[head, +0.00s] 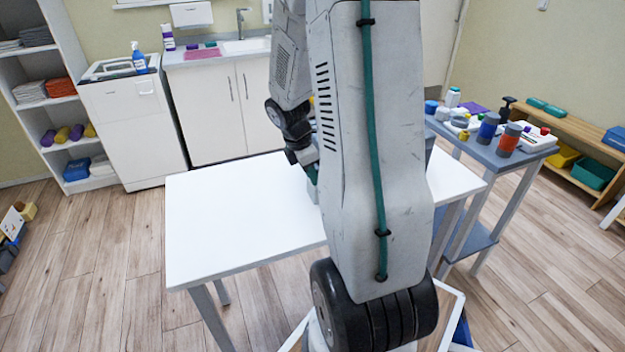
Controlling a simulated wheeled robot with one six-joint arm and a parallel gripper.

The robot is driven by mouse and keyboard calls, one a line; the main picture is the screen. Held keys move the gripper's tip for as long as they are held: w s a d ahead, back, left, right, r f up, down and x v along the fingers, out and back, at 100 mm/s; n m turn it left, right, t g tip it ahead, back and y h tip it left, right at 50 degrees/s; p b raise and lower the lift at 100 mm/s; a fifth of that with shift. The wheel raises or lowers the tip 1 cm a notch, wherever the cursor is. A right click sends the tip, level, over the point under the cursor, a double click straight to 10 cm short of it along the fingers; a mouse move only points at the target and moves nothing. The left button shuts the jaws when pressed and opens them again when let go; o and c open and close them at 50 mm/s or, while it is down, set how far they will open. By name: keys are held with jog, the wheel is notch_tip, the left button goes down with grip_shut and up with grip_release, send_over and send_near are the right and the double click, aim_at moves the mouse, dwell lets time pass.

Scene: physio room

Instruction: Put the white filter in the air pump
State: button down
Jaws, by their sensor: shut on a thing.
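My arm fills the middle of the head view and hides much of the white table. Only a small part of my gripper (312,186) shows at the left edge of the arm, low over the table. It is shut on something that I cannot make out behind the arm. I cannot pick out the white filter. I cannot identify the air pump for certain either; part of the table top behind my arm is hidden.
The white table (235,220) is bare on its left part. A grey-blue side table (470,150) at the right holds several bottles, jars and a white box with coloured knobs (538,141). A sink cabinet (220,105), white cart (130,130) and shelves stand behind.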

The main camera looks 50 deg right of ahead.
notch_tip(320, 180, up, 5)
jog(key=shift+f, duration=0.2)
jog(key=w+a, duration=0.5)
jog(key=a, duration=0.3)
jog(key=w+a, duration=0.5)
jog(key=a, duration=0.3)
jog(key=shift+a, duration=0.25)
jog(key=shift+w+a, duration=0.1)
